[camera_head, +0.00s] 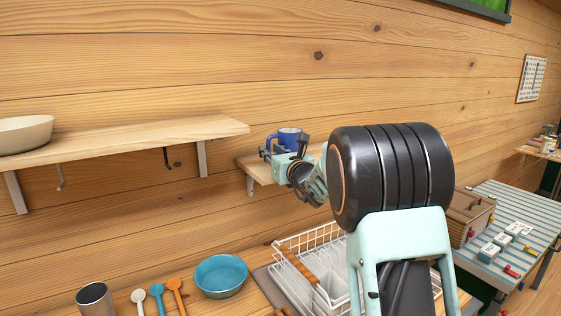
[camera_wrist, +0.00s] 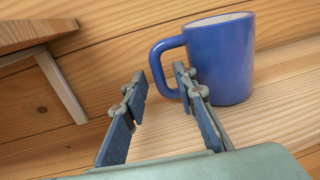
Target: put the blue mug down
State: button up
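The blue mug (camera_head: 291,137) stands upright on the small wooden shelf (camera_head: 249,164) on the wall. In the wrist view the mug (camera_wrist: 222,60) appears to rest on the light wooden surface (camera_wrist: 270,118), with its handle to the left. My gripper (camera_wrist: 161,88) is open, its two fingers apart. The handle shows between and just beyond the fingertips, and the right fingertip overlaps its lower end. I cannot tell whether that finger touches the mug. In the head view my gripper (camera_head: 277,156) is in front of the mug and hides its lower part.
A longer shelf (camera_head: 120,139) with a cream bowl (camera_head: 25,134) is to the left, with a gap between the shelves. Below are a white dish rack (camera_head: 318,240), a blue bowl (camera_head: 220,275), several spoons and a metal cup (camera_head: 95,300). The wall is close behind.

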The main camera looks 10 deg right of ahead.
jog(key=b+v, duration=0.2)
jog(key=v, duration=0.8)
jog(key=shift+w, duration=0.1)
